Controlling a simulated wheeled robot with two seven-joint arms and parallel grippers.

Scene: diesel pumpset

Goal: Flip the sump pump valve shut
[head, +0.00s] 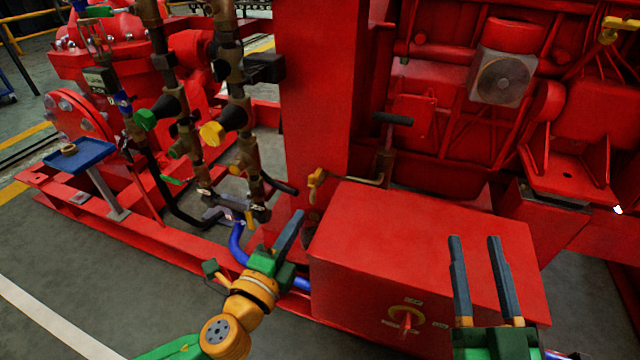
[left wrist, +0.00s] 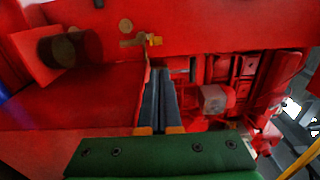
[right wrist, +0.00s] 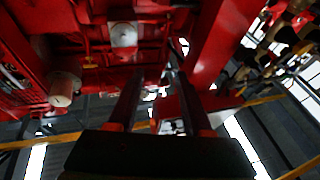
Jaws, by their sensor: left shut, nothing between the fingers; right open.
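A small brass valve with a yellow lever (head: 316,182) sits on a thin pipe between the red column and the red box; I take it as the sump pump valve. It also shows in the left wrist view (left wrist: 152,40), just beyond the fingertips. A black-handled bar (head: 393,119) stands on the same pipework. My left gripper (head: 298,215) is shut and empty, pointing up just below and left of the valve, with no clear contact. My right gripper (head: 475,240) is open and empty, in front of the red box. Whether the valve is open or shut is unclear.
The red box (head: 430,240) stands between my arms, with a red and yellow rotary switch (head: 406,319) on its front. Brass pipes with green and yellow handles (head: 212,133) rise at left. A blue hose (head: 238,245) runs low. The red column (head: 318,100) stands behind.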

